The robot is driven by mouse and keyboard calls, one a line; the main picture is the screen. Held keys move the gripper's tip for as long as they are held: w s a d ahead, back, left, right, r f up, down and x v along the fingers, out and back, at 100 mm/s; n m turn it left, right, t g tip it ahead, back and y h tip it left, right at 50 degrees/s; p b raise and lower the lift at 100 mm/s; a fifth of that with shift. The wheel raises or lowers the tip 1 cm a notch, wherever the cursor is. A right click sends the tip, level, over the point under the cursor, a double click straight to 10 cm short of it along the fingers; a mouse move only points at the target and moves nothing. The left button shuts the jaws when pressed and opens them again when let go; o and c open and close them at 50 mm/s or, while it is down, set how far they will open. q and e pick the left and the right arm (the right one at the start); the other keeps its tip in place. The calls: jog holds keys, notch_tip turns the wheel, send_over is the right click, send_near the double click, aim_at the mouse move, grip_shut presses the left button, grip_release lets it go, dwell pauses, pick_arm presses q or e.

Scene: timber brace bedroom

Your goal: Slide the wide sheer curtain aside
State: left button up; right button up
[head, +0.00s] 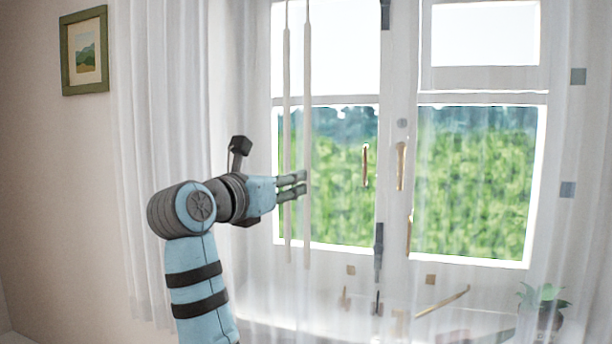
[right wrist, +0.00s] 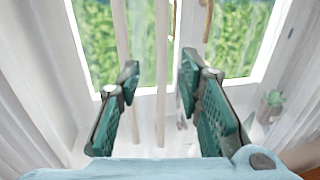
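The wide sheer curtain (head: 462,190) hangs as a thin, see-through veil across the window in the head view. Two pale draw wands hang close together near its left side: a left wand (head: 287,120) and a right wand (head: 307,120). My right gripper (head: 304,183) is at the height of the wands' lower halves. In the right wrist view, its two fingers (right wrist: 160,78) stand apart. The right wand (right wrist: 161,60) shows between them, and the left wand (right wrist: 122,40) shows by the left finger. I cannot tell whether either touches. My left gripper is not in view.
Gathered white curtain (head: 165,150) hangs at the left, beside a green-framed picture (head: 84,50) on the wall. Behind the sheer are the window with brass handles (head: 401,166), a potted plant (head: 545,308) and small items on the sill.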

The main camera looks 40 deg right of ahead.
aim_at(308, 176)
jog(key=x, duration=0.5)
jog(key=p+x, duration=0.1)
jog(key=x, duration=0.2)
jog(key=shift+s+d+r, duration=0.1)
jog(key=shift+s+d, duration=0.05)
jog(key=shift+s, duration=0.1)
jog(key=shift+w, duration=0.15)
grip_shut()
